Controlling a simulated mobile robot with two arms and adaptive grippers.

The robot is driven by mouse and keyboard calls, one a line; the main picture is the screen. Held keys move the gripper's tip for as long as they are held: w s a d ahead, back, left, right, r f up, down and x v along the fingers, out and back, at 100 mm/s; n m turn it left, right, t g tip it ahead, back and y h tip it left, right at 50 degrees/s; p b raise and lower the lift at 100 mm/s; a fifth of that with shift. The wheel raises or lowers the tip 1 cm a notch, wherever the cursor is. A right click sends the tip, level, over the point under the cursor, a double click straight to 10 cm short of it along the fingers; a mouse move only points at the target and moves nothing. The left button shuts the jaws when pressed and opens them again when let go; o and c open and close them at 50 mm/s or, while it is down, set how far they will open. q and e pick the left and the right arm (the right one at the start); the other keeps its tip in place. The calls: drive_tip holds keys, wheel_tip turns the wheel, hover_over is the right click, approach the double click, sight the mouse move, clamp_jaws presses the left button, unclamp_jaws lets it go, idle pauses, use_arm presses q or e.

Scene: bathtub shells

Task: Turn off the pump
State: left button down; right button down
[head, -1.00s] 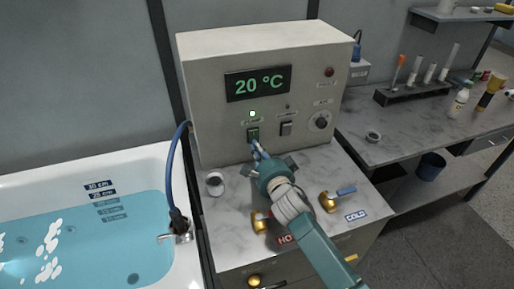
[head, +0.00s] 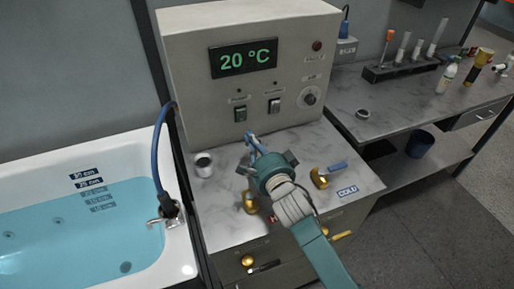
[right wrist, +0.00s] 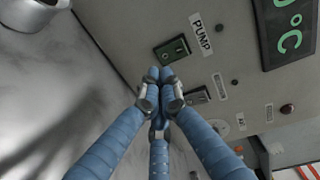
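The pump switch (head: 240,114) is a dark green rocker on the front of the beige control box (head: 300,45). The small lamp (head: 239,90) above it is dark. In the right wrist view the switch (right wrist: 172,49) sits beside the PUMP label (right wrist: 202,36). My right gripper (head: 251,138) is in front of the box, below the switch and apart from it. In the right wrist view its blue fingers (right wrist: 160,80) are drawn together at the tips with nothing between them. My left gripper is not in view.
A second switch (head: 274,105) and a dial (head: 310,96) are to the right. The display (head: 244,58) reads 20 °C. A cup (head: 203,165) and brass taps (head: 320,178) stand on the marble top. The filled bathtub (head: 184,262) is at the left, a hose (head: 155,160) at its rim.

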drive_tip(key=v, duration=0.5)
drive_tip(key=shift+s+d, duration=0.1)
drive_tip(key=shift+s, duration=0.1)
drive_tip(key=shift+f, duration=0.1)
